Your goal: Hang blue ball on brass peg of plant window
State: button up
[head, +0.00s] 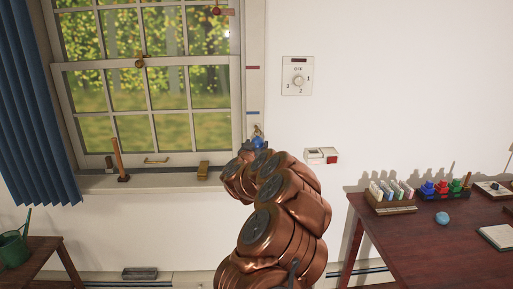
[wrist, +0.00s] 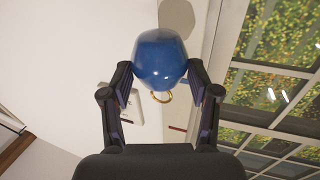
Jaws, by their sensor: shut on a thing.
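My gripper (wrist: 160,75) is shut on the blue ball (wrist: 160,60), with one finger on each side of it. In the head view the blue ball (head: 258,142) shows at the end of my arm, by the lower right corner of the window frame. A brass ring (wrist: 162,97) shows just below the ball in the wrist view. A small metallic piece (head: 257,129) shows just above the ball on the frame, probably the brass peg. I cannot tell whether ball and peg touch. My gripper is mostly hidden behind my arm in the head view.
A red ball (head: 216,11) is at the upper sash. A dial plate (head: 298,76) is on the wall. A cluttered table (head: 400,250) stands right.

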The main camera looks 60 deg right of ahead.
jog(key=shift+w+d+f, duration=0.2)
jog(key=shift+w+d, duration=0.6)
jog(key=shift+d, duration=0.15)
jog(key=shift+w+x, duration=0.3)
jog(key=shift+x, duration=1.05)
jog(key=shift+c, duration=0.5)
jog(key=shift+w+d+f, duration=0.15)
jog(key=shift+w+f, duration=0.15)
jog(key=shift+f, duration=0.1)
jog(key=shift+f, duration=0.1)
jog(key=o, duration=1.4)
jog(key=shift+c, duration=0.2)
jog(key=shift+s, duration=0.1)
jog(key=shift+s+a+f, duration=0.1)
jog(key=shift+s+a, duration=0.05)
jog(key=shift+a, duration=0.5)
jog(key=v, duration=1)
jog(key=shift+a, duration=0.3)
